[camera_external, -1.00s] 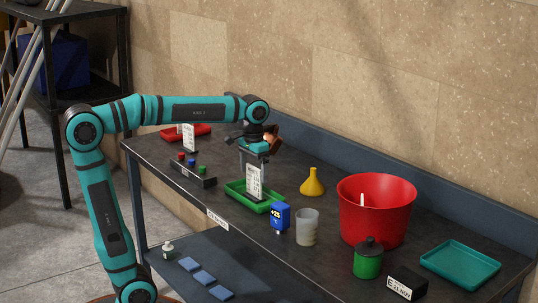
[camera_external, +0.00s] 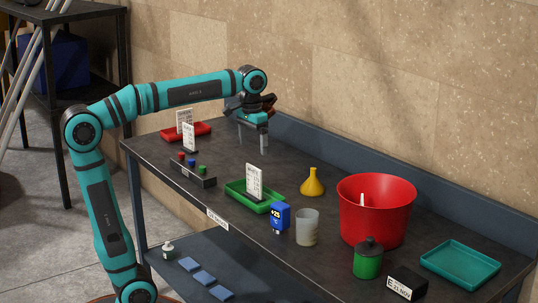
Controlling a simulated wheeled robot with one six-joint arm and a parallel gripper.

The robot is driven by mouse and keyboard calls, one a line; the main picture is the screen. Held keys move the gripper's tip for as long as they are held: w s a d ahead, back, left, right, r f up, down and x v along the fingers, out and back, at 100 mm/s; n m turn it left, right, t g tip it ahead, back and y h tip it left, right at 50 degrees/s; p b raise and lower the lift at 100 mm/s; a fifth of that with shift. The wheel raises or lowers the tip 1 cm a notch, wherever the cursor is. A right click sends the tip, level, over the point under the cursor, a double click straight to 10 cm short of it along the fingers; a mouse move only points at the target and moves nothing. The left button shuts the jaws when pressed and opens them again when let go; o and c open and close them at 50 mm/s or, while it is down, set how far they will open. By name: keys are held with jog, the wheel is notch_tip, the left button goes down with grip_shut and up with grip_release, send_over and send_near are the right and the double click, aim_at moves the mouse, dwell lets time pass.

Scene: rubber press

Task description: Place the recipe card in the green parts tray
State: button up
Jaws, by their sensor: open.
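A white printed card (camera_external: 254,181) stands upright on a dark foot inside the green parts tray (camera_external: 270,207). Two similar cards stand farther left: one on the bench (camera_external: 189,136) behind the button block, and one at the red tray (camera_external: 184,121). The print is too small to tell which is the recipe card. My gripper (camera_external: 252,144) is open and empty, fingers pointing down, above the back of the bench. It is behind and above the green tray, apart from the card there.
A yellow funnel (camera_external: 312,183), blue meter (camera_external: 280,216), translucent cup (camera_external: 307,228) and red bucket (camera_external: 376,213) stand right of the green tray. The button block (camera_external: 193,173) is to its left. A teal tray (camera_external: 460,266) lies at the far right. A back rail (camera_external: 330,147) runs along the wall.

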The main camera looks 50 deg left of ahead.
jog(key=s+a+r+t, duration=0.1)
jog(key=s+a+t, duration=0.3)
jog(key=s+t, duration=0.3)
jog(key=s+a+r+t, duration=0.2)
jog(key=s+a+t, duration=0.1)
jog(key=s+t, duration=0.4)
jog(key=t, duration=0.3)
jog(key=shift+a, duration=0.4)
